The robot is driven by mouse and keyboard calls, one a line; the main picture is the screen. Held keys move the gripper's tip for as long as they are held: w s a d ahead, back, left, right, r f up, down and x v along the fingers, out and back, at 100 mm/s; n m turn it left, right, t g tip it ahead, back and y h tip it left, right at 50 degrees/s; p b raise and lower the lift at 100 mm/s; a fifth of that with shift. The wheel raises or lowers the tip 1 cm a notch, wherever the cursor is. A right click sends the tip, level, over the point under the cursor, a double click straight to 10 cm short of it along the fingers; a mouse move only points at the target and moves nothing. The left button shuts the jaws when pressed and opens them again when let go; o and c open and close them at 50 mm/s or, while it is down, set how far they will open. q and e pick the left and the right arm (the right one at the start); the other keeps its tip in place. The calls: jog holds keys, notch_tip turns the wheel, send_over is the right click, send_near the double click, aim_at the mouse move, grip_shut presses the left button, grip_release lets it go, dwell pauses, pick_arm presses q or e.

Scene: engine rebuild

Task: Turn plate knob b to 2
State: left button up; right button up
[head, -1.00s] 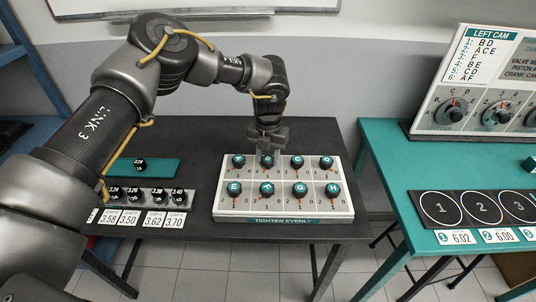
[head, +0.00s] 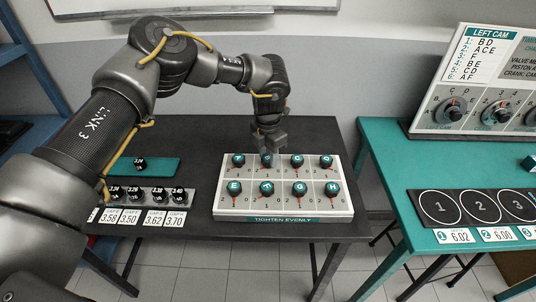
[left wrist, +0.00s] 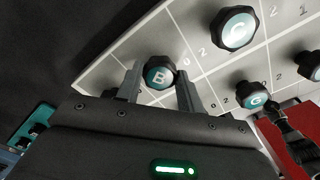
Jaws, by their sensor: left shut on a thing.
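The white plate (head: 222,207) lies on the dark table, with two rows of teal-topped black knobs lettered A to H and numbers printed beside them. My left gripper (head: 267,150) comes down from above onto knob B in the back row. In the left wrist view, knob B (left wrist: 159,76) sits between the two fingers of the gripper (left wrist: 160,88), which are shut on it. The letter B looks slightly tilted there. The gripper hides most of knob B in the head view, and I cannot read its pointer setting.
Neighbouring knobs A (head: 238,160) and C (head: 296,160) stand close on either side. A rack with small black-capped parts (head: 147,194) and a teal tray (head: 165,168) are left of the plate. A teal table (head: 400,165) stands to the right.

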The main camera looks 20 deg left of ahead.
aim_at(267, 157)
dwell(0.3)
pick_arm(q)
jog(key=o, duration=1)
notch_tip(267, 157, up, 11)
jog(key=shift+a+f+b, duration=0.1)
jog(key=shift+b, duration=0.95)
